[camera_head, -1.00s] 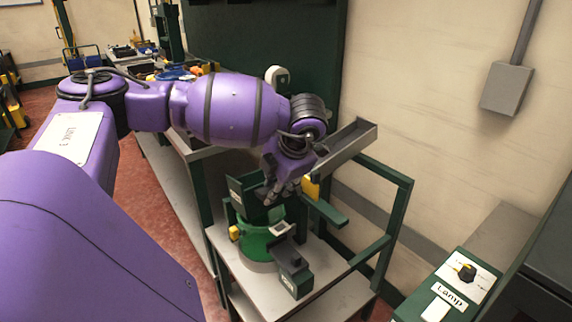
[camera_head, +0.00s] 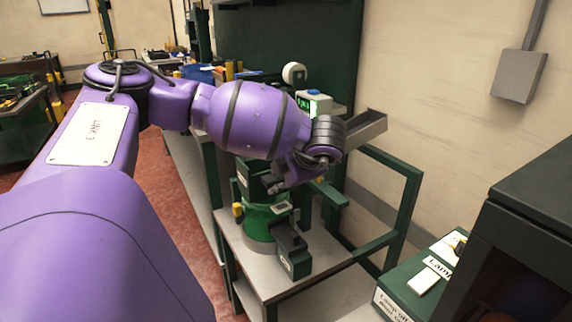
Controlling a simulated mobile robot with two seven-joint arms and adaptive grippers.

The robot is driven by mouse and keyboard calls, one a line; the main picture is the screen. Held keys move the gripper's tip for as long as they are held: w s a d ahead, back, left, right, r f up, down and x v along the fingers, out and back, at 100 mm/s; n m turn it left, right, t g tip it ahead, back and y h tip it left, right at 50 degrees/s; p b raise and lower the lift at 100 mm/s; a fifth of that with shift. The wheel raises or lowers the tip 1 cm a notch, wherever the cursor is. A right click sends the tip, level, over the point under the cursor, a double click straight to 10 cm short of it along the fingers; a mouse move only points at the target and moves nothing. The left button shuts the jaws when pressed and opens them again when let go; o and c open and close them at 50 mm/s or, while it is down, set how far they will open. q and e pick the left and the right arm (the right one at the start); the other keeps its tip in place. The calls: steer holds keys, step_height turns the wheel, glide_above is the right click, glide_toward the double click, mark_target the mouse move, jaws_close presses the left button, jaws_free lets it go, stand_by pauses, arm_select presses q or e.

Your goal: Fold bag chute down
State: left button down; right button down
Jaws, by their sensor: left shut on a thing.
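The bag chute (camera_head: 368,128) is a grey metal trough, sloping up to the right behind my left wrist. Its lower end is hidden by the wrist. My left gripper (camera_head: 275,185) reaches in over the green round machine part (camera_head: 262,222) on the work stand. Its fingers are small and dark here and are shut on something. The place of contact is not clear, but the chute is the part nearest behind the hand. My right gripper is not in view.
The work stand has a grey top (camera_head: 300,272) and a green rail frame (camera_head: 408,205) at the right. A green box labelled Lamp (camera_head: 425,283) and a dark cabinet (camera_head: 535,195) stand front right. A small screen unit (camera_head: 316,104) stands behind the wrist.

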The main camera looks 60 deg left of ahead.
arm_select(q)
steer(key=shift+s+d+f, duration=0.1)
steer(key=shift+s+f, duration=0.1)
steer(key=shift+f, duration=0.35)
steer(key=shift+s+d+f, duration=0.1)
steer(key=shift+s+f, duration=0.05)
steer(key=shift+f, duration=0.35)
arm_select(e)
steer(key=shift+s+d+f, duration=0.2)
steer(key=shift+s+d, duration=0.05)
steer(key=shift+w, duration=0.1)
arm_select(q)
steer(key=c, duration=1.8)
jaws_free()
steer(key=shift+o, duration=0.6)
steer(key=shift+w+a+f, duration=0.15)
steer(key=shift+a+f, duration=0.05)
steer(key=shift+f, duration=0.05)
steer(key=shift+d, duration=0.1)
steer(key=shift+d+r, duration=0.2)
steer(key=shift+r, duration=0.05)
steer(key=shift+c, duration=0.2)
steer(key=w+a+r+v, duration=0.1)
steer(key=v, duration=1)
steer(key=shift+s+d+r, duration=0.15)
steer(key=shift+d+r, duration=0.15)
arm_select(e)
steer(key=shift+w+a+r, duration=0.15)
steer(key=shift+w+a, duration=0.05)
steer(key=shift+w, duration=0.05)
